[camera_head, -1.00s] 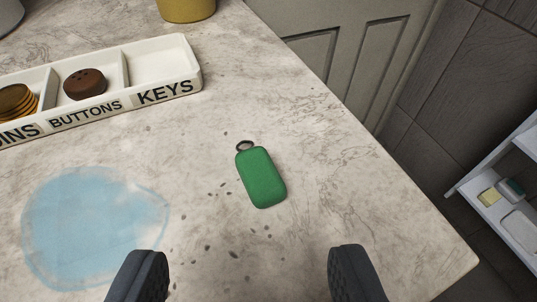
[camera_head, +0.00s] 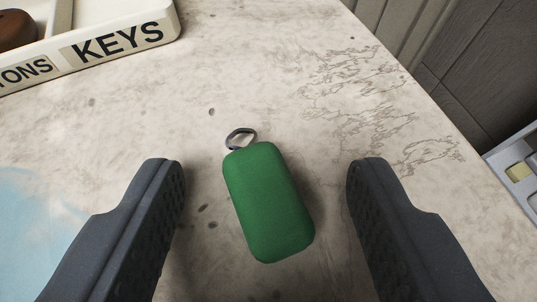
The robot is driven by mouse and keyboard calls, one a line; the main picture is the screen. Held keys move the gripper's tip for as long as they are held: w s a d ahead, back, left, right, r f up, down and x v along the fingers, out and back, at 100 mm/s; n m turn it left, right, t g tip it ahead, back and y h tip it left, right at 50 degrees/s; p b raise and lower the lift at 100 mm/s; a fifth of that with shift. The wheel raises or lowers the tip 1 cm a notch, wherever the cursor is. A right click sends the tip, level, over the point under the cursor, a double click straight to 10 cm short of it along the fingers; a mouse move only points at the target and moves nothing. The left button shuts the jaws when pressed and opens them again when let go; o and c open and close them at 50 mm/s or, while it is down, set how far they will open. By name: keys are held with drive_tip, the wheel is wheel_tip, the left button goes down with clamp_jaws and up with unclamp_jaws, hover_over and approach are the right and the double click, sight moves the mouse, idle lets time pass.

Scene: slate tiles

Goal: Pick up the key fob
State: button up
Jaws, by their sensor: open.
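The key fob (camera_head: 268,203) is a green rounded block with a small dark ring at its far end. It lies flat on the pale stone-look counter (camera_head: 270,70), tilted slightly, with its ring end toward the upper left. My gripper (camera_head: 267,172) is open, with one dark ridged finger on the left of the fob and the other on the right. There is a gap between the fob and each finger, and neither finger appears to touch it. How high the fingertips are above the counter is hard to tell.
A white sectioned tray (camera_head: 160,38) stands at the upper left, with a KEYS label and part of another label visible. A brown button (camera_head: 14,28) sits in it. A pale blue patch (camera_head: 30,235) lies at the left. The counter's edge runs down the right side.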

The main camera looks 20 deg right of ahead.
clamp_jaws()
